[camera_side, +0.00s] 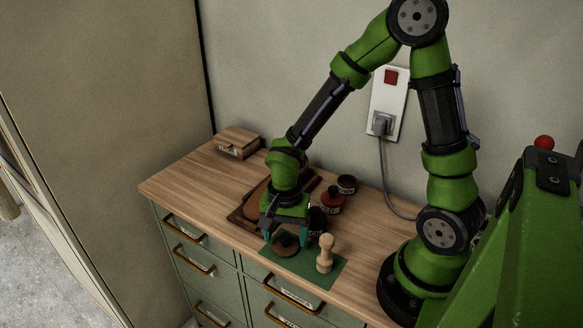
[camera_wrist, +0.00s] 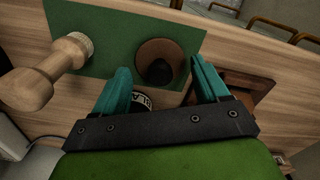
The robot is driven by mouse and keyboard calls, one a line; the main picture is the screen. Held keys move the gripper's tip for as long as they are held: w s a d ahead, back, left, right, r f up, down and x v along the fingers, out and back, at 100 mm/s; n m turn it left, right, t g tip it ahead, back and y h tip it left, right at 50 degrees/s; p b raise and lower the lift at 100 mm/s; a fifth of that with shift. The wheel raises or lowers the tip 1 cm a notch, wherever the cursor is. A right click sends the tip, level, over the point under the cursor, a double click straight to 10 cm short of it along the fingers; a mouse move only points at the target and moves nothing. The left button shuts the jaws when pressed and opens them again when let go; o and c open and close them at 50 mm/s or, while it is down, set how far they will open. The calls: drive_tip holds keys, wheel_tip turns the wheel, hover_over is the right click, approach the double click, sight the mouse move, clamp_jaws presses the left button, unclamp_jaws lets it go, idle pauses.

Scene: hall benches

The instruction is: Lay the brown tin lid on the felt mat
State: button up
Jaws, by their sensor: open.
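The brown tin lid (camera_side: 283,250), round with a dark knob, lies flat on the green felt mat (camera_side: 313,276), toward the mat's left part. In the wrist view the lid (camera_wrist: 147,50) shows on the mat (camera_wrist: 110,38), inside its edges. My gripper (camera_side: 286,239) is low over the lid, fingers pointing down. In the wrist view my gripper (camera_wrist: 160,68) has its teal fingers apart, one on each side of the lid, with gaps between them and it. Nothing is held. Whether the fingertips touch the mat cannot be told.
A wooden stamp (camera_side: 325,256) stands on the mat, right of the lid. A dark jar (camera_side: 317,223), a red jar (camera_side: 332,199) and another dark pot (camera_side: 347,184) stand behind. A wooden tray (camera_side: 238,219) is left of my gripper. A wooden box (camera_side: 237,141) is at the far left.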

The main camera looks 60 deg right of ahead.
wheel_tip(320, 180, up, 10)
drive_tip(key=r, duration=0.1)
wheel_tip(320, 180, up, 11)
drive_tip(key=n+t+y, duration=0.2)
drive_tip(key=n+t, duration=0.5)
drive_tip(key=n, duration=0.2)
hover_over(286, 236)
drive_tip(key=s, duration=0.6)
drive_tip(key=shift+d+r, duration=0.2)
drive_tip(key=shift+d, duration=0.25)
